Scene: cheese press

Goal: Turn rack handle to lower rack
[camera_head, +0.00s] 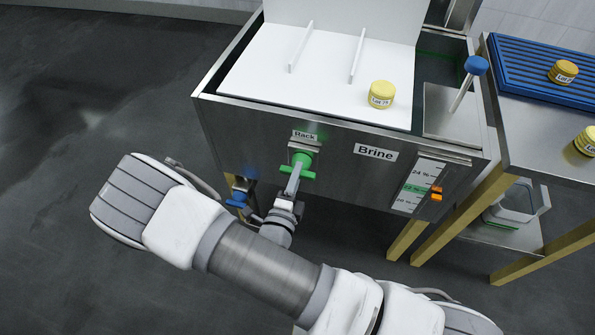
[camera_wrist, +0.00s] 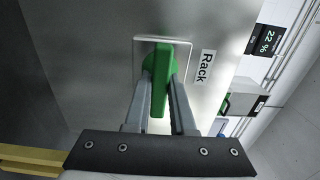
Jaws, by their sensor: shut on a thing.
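The green rack handle (camera_head: 302,160) is on the front of the steel brine tank (camera_head: 236,112), just below the "Rack" label (camera_head: 305,134). My gripper (camera_head: 293,183) reaches up to it from below in the head view. In the wrist view, my gripper (camera_wrist: 166,92) has one finger on each side of the green handle (camera_wrist: 160,75), shut on its bar. The white rack (camera_head: 330,72) lies in the tank top with two upright dividers. A yellow cheese (camera_head: 381,94) marked with a lot label sits on the rack.
A "Brine" label (camera_head: 375,152) and a percent scale (camera_head: 419,184) with an orange marker are right of the handle. A blue-knobbed lever (camera_head: 475,66) stands at the tank's right. A blue valve (camera_head: 238,198) hangs lower left. The left floor is clear.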

